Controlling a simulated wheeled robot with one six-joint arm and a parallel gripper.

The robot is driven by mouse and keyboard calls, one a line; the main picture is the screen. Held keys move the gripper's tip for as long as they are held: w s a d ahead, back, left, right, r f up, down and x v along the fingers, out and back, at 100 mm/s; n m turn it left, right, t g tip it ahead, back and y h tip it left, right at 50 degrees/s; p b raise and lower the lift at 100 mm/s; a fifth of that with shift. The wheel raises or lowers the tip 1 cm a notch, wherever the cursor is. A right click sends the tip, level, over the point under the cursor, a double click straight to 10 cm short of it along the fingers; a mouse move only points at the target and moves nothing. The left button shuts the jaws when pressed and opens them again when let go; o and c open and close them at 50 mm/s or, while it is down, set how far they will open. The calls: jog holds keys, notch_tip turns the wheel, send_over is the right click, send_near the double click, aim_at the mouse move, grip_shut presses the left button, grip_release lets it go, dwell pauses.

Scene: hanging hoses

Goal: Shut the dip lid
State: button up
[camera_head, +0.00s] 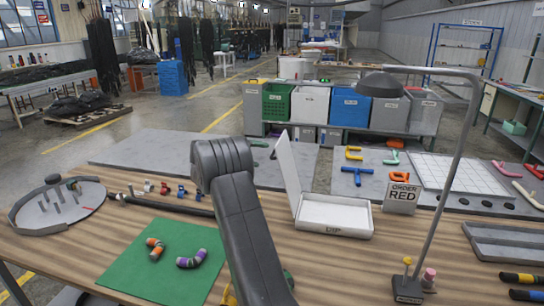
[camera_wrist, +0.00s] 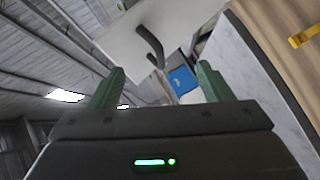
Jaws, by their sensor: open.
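The white dip box (camera_head: 334,214), marked DIP, stands on the wooden table right of my arm. Its tray looks empty. Its white lid (camera_head: 287,172) is open, standing steeply up from the left side of the tray and leaning left. My gripper (camera_wrist: 160,67) shows in the wrist view with two green fingers wide apart and nothing between them. In the head view my arm stands left of the lid, and I cannot make out the fingers there. I cannot tell whether the gripper touches the lid.
A lamp on a bent pole (camera_head: 445,190) and an ORDER RED sign (camera_head: 401,197) stand right of the box. A green mat (camera_head: 135,262) with two hose pieces lies left of my arm. Several coloured hoses lie behind the box. Bins (camera_head: 309,104) stand beyond the table.

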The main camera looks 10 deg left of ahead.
aim_at(272, 156)
jog(key=shift+b+x, duration=0.8)
jog(key=shift+x, duration=2.65)
jog(key=shift+c, duration=0.4)
grip_shut()
jog(key=shift+f, duration=0.1)
